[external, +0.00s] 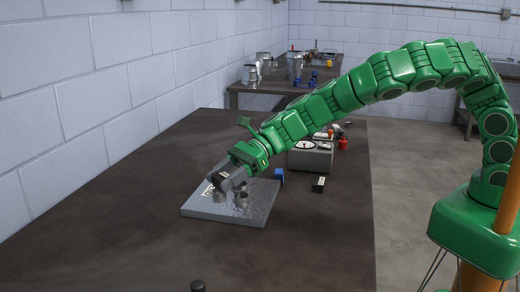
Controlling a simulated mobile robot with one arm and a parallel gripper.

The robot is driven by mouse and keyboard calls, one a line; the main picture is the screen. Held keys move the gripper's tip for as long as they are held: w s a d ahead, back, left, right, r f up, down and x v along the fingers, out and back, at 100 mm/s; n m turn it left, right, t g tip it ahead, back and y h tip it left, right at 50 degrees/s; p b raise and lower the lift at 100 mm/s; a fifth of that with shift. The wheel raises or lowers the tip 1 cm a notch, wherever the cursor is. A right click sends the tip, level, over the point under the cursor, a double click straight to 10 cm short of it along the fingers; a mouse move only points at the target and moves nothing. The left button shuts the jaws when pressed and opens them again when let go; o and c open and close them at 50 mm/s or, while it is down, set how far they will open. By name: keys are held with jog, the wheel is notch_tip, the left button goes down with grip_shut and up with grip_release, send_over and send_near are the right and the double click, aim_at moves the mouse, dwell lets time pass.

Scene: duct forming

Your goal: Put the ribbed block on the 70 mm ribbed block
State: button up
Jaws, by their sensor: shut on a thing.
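My gripper (222,182) is at the end of the green arm, low over a shiny grey plate (252,211) on the dark table. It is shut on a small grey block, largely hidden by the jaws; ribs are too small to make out. A small grey metal piece (241,200) stands on the plate just to the right of the jaws. I cannot tell whether it is the 70 mm ribbed block, or whether the held block touches anything.
A dark knob (198,286) shows at the front. The table's left side is clear.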

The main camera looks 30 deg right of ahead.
jog(key=s+a+n+g, duration=0.3)
jog(key=s+a, duration=0.1)
jog(key=s, duration=0.8)
send_over(172, 275)
jog(key=shift+h, duration=0.4)
jog(key=shift+s+d+f, duration=0.1)
jog(key=shift+f, duration=2.45)
jog(key=shift+d+f, duration=0.1)
jog(key=shift+f, duration=2.45)
jog(key=shift+a+f, duration=0.15)
jog(key=shift+f, duration=1.6)
jog(key=shift+f, duration=0.15)
jog(key=o, duration=1.2)
